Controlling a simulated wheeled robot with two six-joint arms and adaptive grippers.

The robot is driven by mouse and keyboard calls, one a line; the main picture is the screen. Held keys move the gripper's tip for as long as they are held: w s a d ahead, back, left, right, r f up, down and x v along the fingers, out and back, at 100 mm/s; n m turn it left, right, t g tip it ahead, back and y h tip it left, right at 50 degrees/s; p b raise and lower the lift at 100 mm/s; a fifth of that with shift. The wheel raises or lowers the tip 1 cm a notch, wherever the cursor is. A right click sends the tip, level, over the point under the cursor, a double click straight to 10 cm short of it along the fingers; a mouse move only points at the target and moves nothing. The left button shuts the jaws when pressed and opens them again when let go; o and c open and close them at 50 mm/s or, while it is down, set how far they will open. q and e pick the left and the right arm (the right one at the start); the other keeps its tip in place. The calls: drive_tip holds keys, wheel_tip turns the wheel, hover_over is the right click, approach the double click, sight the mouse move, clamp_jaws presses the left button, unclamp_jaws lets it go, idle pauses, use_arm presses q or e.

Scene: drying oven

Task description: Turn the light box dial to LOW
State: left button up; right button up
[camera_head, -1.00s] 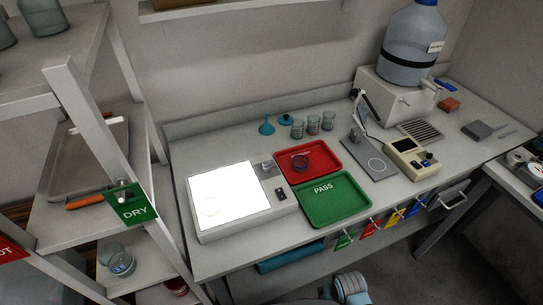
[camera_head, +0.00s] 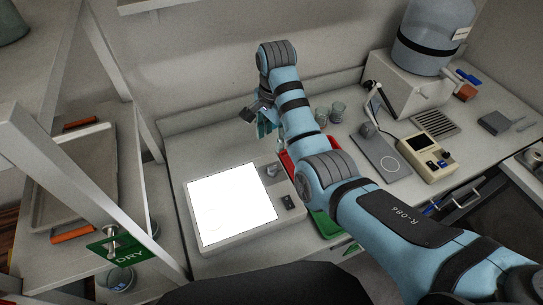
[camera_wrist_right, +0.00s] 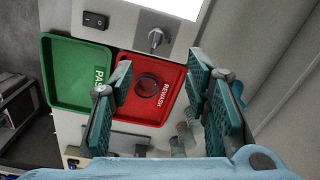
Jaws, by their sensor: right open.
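The light box (camera_head: 282,186) sits on the bench with its screen lit white. Its metallic dial (camera_head: 272,170) is on the panel at the right of the screen. The dial also shows in the right wrist view (camera_wrist_right: 156,39), with a black rocker switch (camera_wrist_right: 95,20) beside it. LOW cannot be read on the panel. My right gripper (camera_head: 262,122) is above the back of the bench, behind the dial and apart from it. In the right wrist view its two teal fingers (camera_wrist_right: 160,72) are spread, with nothing between them. My left gripper is not in view.
The red REWASH tray (camera_wrist_right: 170,72) holds a dark round dish (camera_wrist_right: 148,85); the green PASS tray (camera_wrist_right: 65,75) is beside it. Glass beakers (camera_head: 337,112) stand near the wall. A shelf rack with a green DRY tag (camera_head: 122,250) is at the left.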

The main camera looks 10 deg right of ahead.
wheel_tip(320, 180, down, 3)
drive_tip(key=b, duration=0.2)
hover_over(273, 167)
drive_tip(key=f, duration=0.4)
drive_tip(key=shift+s+f, duration=0.1)
drive_tip(key=shift+s, duration=0.25)
drive_tip(key=f, duration=0.4)
drive_tip(key=w+f+b, duration=0.1)
drive_tip(key=f, duration=0.1)
drive_tip(key=shift+f, duration=0.4)
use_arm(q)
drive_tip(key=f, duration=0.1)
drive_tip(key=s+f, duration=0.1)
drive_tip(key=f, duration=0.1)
use_arm(e)
drive_tip(key=shift+s+a, duration=0.1)
drive_tip(key=shift+s, duration=0.05)
drive_tip(key=c, duration=0.3)
clamp_jaws()
